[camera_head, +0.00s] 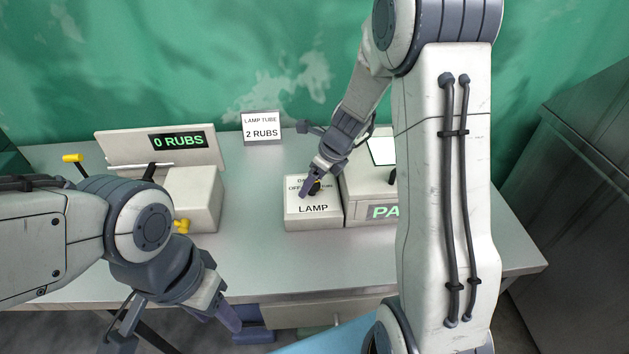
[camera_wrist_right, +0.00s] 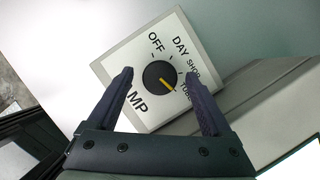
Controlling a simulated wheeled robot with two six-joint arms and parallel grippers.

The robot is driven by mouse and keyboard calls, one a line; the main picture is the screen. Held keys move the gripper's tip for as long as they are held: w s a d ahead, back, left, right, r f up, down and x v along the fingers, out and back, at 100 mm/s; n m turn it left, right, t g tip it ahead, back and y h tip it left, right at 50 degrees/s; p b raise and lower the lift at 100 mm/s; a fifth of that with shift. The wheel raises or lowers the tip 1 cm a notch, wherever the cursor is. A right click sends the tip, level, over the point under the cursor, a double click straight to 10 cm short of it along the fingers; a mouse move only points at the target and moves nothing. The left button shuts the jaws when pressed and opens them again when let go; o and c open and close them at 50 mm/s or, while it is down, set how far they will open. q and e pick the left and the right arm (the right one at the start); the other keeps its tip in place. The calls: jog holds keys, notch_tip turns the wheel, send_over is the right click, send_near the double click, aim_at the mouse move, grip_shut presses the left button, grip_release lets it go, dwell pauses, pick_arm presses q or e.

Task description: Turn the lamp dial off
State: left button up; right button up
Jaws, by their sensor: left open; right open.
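The lamp box (camera_head: 313,215) is a small white box labelled LAMP on the table, left of a larger box. Its dial (camera_wrist_right: 158,75) is a round black knob with a yellow pointer. In the right wrist view the marks read OFF, DAY, SHOP and TUBE, and the pointer aims down-right, towards TUBE. My right gripper (camera_wrist_right: 159,76) is open, one finger on each side of the knob; I cannot tell whether they touch it. In the head view my right gripper (camera_head: 312,186) partly hides the dial. My left gripper (camera_head: 178,332) is open and empty at the table's front edge.
A sign (camera_head: 262,127) reads LAMP TUBE, 2 RUBS. At left a device (camera_head: 193,196) carries a 0 RUBS display (camera_head: 178,141) and yellow-ended handles. A box with a green-lettered display (camera_head: 360,185) stands against the lamp box's right side. The table (camera_head: 262,262) is clear in front.

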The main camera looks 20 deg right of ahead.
grip_shut()
